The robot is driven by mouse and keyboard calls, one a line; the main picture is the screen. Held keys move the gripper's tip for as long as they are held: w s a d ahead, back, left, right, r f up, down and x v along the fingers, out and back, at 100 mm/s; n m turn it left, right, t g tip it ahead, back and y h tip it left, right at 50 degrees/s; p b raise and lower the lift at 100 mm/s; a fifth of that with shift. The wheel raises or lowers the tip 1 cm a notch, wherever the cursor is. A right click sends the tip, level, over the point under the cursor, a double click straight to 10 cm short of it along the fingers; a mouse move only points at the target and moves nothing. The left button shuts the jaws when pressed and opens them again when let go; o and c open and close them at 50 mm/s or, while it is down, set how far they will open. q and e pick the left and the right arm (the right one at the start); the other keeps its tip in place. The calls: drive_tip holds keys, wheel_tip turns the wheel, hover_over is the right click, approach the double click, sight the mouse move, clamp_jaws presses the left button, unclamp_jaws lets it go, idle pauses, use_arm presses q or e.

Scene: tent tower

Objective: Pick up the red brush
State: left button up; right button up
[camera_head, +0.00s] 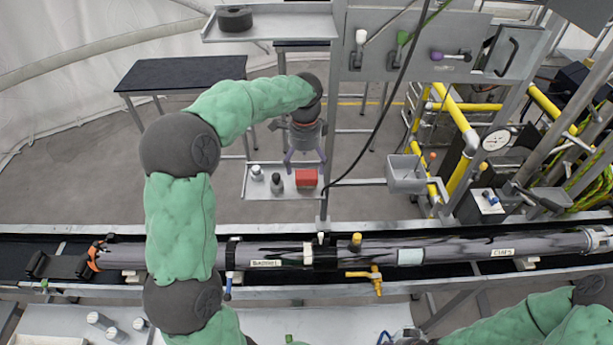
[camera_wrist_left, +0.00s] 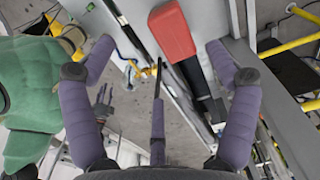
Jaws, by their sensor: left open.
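The red brush (camera_head: 306,178) shows in the head view as a small red block on a light shelf tray beyond the pipe. In the left wrist view the red brush (camera_wrist_left: 172,32) is larger, with a dark part running down from it, at the top between two finger tips. My left gripper (camera_head: 305,158) is open above the tray, beside and above the brush; its purple fingers (camera_wrist_left: 160,65) are spread, and no contact is clear.
The tray (camera_head: 262,192) also holds small bottles (camera_head: 276,183). A long dark pipe (camera_head: 455,248) lies across the front. A steel post and panel (camera_head: 420,45) stand right of my left gripper, with a hanging black cable and a grey bin (camera_head: 406,178) nearby. Yellow pipes fill the right.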

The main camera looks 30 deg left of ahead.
sight(307, 176)
use_arm(q)
drive_tip(key=f, duration=0.1)
drive_tip(key=w+f, duration=0.1)
drive_tip(key=shift+w+d+f, duration=0.1)
drive_tip(key=shift+w+f, duration=0.1)
drive_tip(key=shift+f, duration=0.2)
drive_tip(key=f, duration=0.2)
drive_tip(key=f+p, duration=0.1)
drive_tip(key=shift+s+f, duration=0.35)
drive_tip(key=shift+f, duration=0.05)
drive_tip(key=shift+w+f, duration=0.25)
drive_tip(key=shift+f, duration=0.25)
drive_tip(key=shift+s, duration=0.1)
drive_tip(key=c, duration=1.3)
